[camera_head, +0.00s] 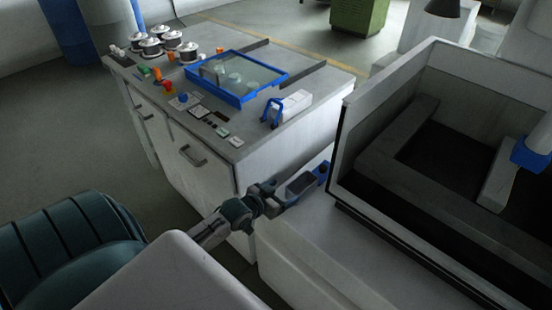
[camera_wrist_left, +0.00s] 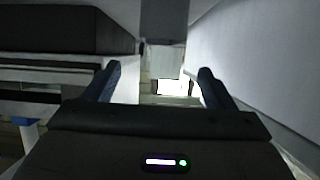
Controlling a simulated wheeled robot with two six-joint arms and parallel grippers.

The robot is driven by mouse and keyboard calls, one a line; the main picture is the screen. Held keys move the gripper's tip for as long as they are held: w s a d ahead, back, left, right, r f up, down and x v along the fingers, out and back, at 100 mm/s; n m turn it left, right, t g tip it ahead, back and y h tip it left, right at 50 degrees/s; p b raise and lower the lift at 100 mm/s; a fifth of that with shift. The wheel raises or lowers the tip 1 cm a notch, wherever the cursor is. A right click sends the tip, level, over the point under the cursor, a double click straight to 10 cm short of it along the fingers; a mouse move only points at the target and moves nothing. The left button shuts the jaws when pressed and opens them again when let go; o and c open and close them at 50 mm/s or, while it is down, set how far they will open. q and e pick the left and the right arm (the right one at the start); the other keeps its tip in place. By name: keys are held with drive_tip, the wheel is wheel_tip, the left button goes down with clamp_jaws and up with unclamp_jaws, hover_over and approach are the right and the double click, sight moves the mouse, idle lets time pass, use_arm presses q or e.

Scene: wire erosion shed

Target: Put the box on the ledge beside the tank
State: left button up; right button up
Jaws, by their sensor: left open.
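My left gripper (camera_head: 323,172) is open, with its blue fingers by the near left corner of the tank (camera_head: 345,130), over the pale ledge (camera_head: 295,232). In the left wrist view, nothing shows held between the parted fingers (camera_wrist_left: 160,82). A pale block-like shape (camera_wrist_left: 166,57) and a bright white patch lie ahead, beyond the fingertips; I cannot tell what they are. No box is clearly recognisable. A small white block (camera_head: 297,103) lies on the cabinet top by a blue handle and may be it. My right gripper is not in view.
The white cabinet (camera_head: 205,165) left of the tank carries a blue-framed tray (camera_head: 243,97), several round metal parts, coloured knobs and small plates. The tank's high wall stands close to my left gripper. The ledge's front part looks clear. Open floor (camera_head: 60,135) lies at left.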

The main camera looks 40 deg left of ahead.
use_arm(q)
drive_tip(key=shift+v, duration=1.35)
